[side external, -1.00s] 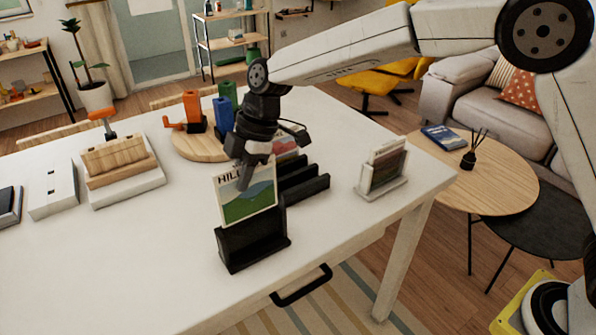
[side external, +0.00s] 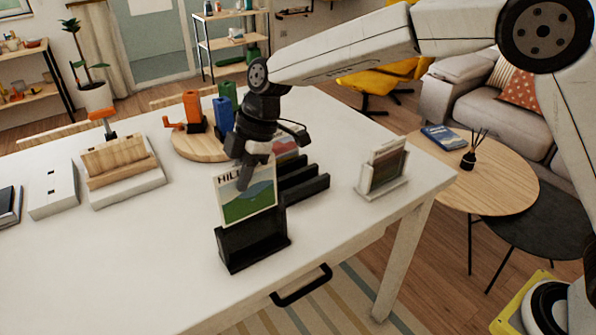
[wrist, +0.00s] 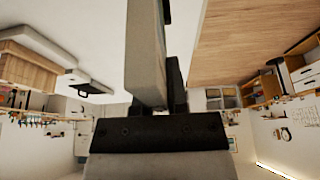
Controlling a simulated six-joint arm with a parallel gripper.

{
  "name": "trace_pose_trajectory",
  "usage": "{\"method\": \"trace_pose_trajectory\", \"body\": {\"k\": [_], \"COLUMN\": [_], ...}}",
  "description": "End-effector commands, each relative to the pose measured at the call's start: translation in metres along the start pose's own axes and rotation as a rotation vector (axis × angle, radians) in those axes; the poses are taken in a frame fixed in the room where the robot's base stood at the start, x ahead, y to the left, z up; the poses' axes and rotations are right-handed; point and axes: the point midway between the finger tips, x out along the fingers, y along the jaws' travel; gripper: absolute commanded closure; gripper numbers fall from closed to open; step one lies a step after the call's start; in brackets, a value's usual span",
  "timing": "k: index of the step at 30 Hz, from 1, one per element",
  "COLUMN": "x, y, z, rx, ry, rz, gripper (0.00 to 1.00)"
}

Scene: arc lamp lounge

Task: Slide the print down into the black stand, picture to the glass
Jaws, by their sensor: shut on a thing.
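The print (side external: 247,204), a card with a green and blue hill picture and dark lettering, stands upright above the black stand (side external: 252,245) near the table's front edge. Its lower edge is at the stand's top; I cannot tell how far inside it is. The glass of the stand is not distinguishable.
A black slotted rack (side external: 303,183) with another print stands just behind. A white-framed stand (side external: 384,168) is to the right. A round wooden board (side external: 200,146) with coloured blocks and a wooden box on a white base (side external: 122,170) are at the left. The table's front left is clear.

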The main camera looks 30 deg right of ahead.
Motion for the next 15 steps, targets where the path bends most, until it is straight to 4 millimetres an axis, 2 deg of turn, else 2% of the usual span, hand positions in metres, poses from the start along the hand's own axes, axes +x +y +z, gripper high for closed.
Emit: {"method": "trace_pose_trajectory", "body": {"k": [15], "x": [0.0039], "y": [0.0001], "z": [0.0015], "rx": [0.000], "ry": [0.000], "rz": [0.000], "gripper": [1.00]}}
